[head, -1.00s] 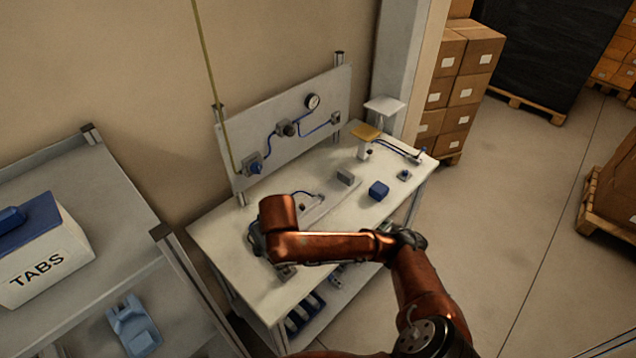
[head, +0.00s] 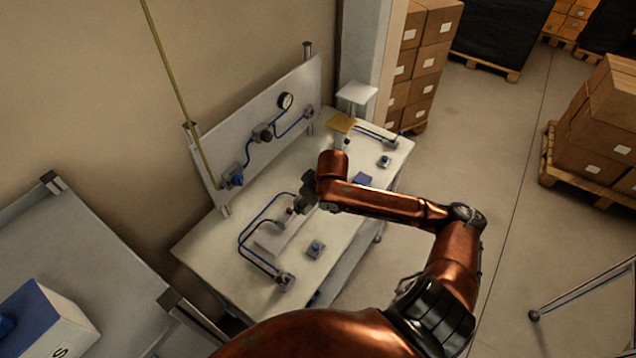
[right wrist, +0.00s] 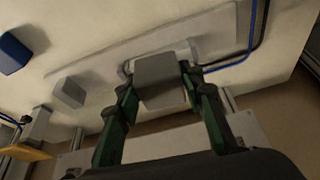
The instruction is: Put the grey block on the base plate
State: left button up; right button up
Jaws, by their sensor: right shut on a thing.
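A grey block (right wrist: 158,78) sits between the two fingers of my right gripper (right wrist: 160,92) in the right wrist view. The fingers are shut on its sides. The base plate (right wrist: 212,32) is a long, pale grey strip beyond the block; I cannot tell whether the block touches it. In the head view the base plate (head: 272,238) lies on the table, partly hidden. My right gripper (head: 302,202) is over its far end there, and the held block is not clear. My left gripper is not in view.
A second grey block (right wrist: 68,92) and a blue block (right wrist: 12,52) stand to the left in the wrist view. Blue hoses (head: 245,235) and small fittings (head: 316,249) lie around the plate. An upright panel with a gauge (head: 286,101) stands behind the table.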

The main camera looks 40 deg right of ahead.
jog(key=d+r+n+p, duration=0.1)
jog(key=d+r+p, duration=0.1)
jog(key=d, duration=0.6)
jog(key=w+d+f, duration=0.1)
jog(key=w+f, duration=0.2)
jog(key=w+d+f, duration=0.2)
jog(key=w+f, duration=0.1)
jog(key=w+d+f, duration=0.2)
jog(key=w+f, duration=0.1)
jog(key=w, duration=0.1)
jog(key=shift+d+p, duration=0.25)
jog(key=shift+p, duration=0.1)
jog(key=shift+w+d+f, duration=0.2)
jog(key=shift+w+f, duration=0.15)
jog(key=shift+f, duration=0.15)
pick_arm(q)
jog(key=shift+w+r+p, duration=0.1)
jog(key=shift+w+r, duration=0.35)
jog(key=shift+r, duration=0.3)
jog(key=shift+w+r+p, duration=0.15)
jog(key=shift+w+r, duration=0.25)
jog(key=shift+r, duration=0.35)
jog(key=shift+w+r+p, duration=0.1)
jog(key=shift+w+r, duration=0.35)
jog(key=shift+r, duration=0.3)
pick_arm(e)
jog(key=shift+f, duration=1.55)
jog(key=shift+f, duration=0.1)
jog(key=o, duration=1.2)
jog(key=shift+o, duration=0.2)
